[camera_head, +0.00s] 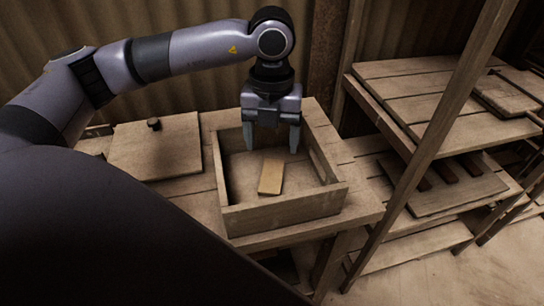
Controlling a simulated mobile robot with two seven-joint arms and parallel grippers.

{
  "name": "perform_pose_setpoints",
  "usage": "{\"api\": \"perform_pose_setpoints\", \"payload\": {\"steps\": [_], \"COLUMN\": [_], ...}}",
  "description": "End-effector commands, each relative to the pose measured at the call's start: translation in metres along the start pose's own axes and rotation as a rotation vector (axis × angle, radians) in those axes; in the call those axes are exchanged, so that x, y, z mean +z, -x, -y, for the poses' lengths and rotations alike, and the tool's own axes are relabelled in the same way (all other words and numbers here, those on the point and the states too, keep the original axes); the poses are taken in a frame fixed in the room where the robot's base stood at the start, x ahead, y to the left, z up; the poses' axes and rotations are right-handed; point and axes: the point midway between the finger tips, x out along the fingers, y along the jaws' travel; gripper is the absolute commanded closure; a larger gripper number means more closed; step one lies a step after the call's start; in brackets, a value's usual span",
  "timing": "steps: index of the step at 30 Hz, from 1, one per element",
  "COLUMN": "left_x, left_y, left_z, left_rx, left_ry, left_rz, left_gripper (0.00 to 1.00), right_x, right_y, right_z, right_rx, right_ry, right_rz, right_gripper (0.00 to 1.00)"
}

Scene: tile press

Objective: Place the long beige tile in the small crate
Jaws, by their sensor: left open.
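The long beige tile (271,177) lies flat on the floor of the small wooden crate (285,214), near its middle. The crate stands on a wooden table. My left gripper (271,149) points down over the back part of the crate, with its two fingers spread apart. It is empty, and the tile lies below and in front of the fingers in the picture, apart from them. My right gripper is not in view.
A square wooden lid-like board with a dark knob (154,124) lies on the table (362,205) left of the crate. A wooden shelf rack (440,145) with boards on it stands at the right, its slanted post close to the table. A corrugated wall is behind.

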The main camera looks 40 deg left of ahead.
Motion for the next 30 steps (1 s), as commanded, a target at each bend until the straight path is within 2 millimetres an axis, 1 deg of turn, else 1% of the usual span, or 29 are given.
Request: {"api": "perform_pose_setpoints", "payload": {"steps": [1, 3, 6, 9, 30], "left_x": [0.001, 0.0, 0.0, 0.0, 0.0], "left_y": [0.01, 0.02, 0.03, 0.034, 0.035], "left_z": [0.001, 0.001, 0.001, 0.0, 0.0], "left_rx": [-0.003, -0.003, -0.002, 0.0, 0.0], "left_ry": [0.0, 0.0, 0.0, 0.0, 0.0], "left_rz": [0.004, 0.002, 0.002, -0.001, 0.0], "left_gripper": [0.26, 0.26, 0.26, 0.26, 0.26], "right_x": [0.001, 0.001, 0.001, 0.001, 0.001], "right_y": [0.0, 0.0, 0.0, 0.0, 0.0], "right_z": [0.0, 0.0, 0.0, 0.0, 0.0], "right_rx": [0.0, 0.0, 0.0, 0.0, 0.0], "right_ry": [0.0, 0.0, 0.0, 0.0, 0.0], "right_rz": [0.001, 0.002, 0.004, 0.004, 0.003], "right_gripper": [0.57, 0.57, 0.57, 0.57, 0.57]}}
